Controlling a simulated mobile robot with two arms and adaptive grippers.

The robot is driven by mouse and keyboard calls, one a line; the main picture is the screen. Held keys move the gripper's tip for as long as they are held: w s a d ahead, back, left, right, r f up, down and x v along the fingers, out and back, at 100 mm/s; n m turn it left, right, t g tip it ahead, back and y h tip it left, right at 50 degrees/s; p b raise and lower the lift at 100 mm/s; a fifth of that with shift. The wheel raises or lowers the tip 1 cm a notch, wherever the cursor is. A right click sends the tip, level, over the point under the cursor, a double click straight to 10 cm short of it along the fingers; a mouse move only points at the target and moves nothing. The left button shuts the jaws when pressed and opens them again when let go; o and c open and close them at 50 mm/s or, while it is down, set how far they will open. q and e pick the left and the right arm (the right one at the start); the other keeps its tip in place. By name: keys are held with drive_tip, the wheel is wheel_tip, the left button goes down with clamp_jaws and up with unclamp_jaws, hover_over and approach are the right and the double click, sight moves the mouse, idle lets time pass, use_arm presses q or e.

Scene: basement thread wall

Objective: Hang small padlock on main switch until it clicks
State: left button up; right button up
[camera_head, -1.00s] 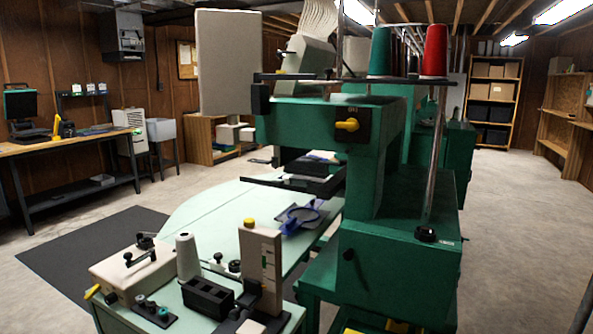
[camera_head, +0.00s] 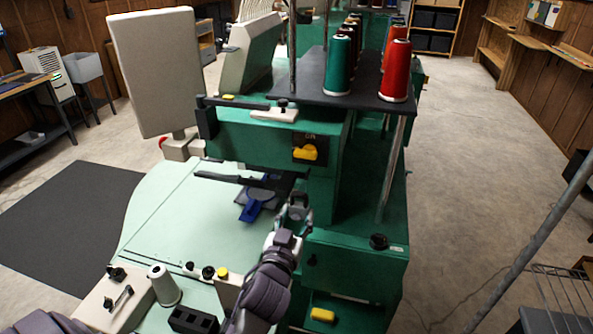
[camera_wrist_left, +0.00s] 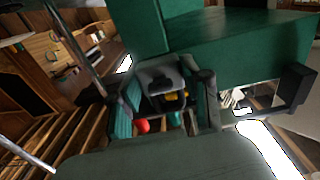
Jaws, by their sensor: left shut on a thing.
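The main switch is a yellow knob (camera_head: 305,153) on a dark plate, on the green head of the embroidery machine. My left gripper (camera_head: 298,212) is below the switch, in front of the machine, and apart from it. It is shut on a small grey thing that looks like the small padlock (camera_head: 299,199). In the left wrist view the padlock (camera_wrist_left: 160,74) shows as a grey shape between the fingers (camera_wrist_left: 172,100); its shackle is hard to make out. My right gripper is not in view.
The green machine body (camera_head: 350,255) stands right behind the gripper. A thread rack (camera_head: 365,95) with green and red cones overhangs above right. A black bar (camera_head: 235,179) and blue hoop (camera_head: 252,209) lie to the left. A pale table (camera_head: 185,225) holds a white cone (camera_head: 163,285).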

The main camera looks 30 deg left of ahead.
use_arm(q)
drive_tip(key=shift+w+a+r+p, duration=0.25)
drive_tip(key=shift+w+r, duration=0.25)
drive_tip(key=shift+r, duration=0.25)
drive_tip(key=shift+w+a+f, duration=0.1)
drive_tip(key=shift+w+f, duration=0.05)
drive_tip(key=shift+w, duration=0.4)
drive_tip(key=x, duration=0.2)
drive_tip(key=b+x, duration=0.1)
drive_tip(key=x, duration=0.2)
drive_tip(key=f+b+x, duration=0.1)
drive_tip(key=x, duration=0.1)
drive_tip(key=shift+w+a+f, duration=0.1)
drive_tip(key=shift+w+f, duration=0.05)
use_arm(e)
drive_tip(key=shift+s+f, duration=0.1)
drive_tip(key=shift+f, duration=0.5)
use_arm(q)
drive_tip(key=shift+f+b, duration=0.1)
drive_tip(key=shift+b, duration=0.2)
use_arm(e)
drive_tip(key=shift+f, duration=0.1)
use_arm(q)
drive_tip(key=shift+f, duration=0.25)
drive_tip(key=o, duration=1.2)
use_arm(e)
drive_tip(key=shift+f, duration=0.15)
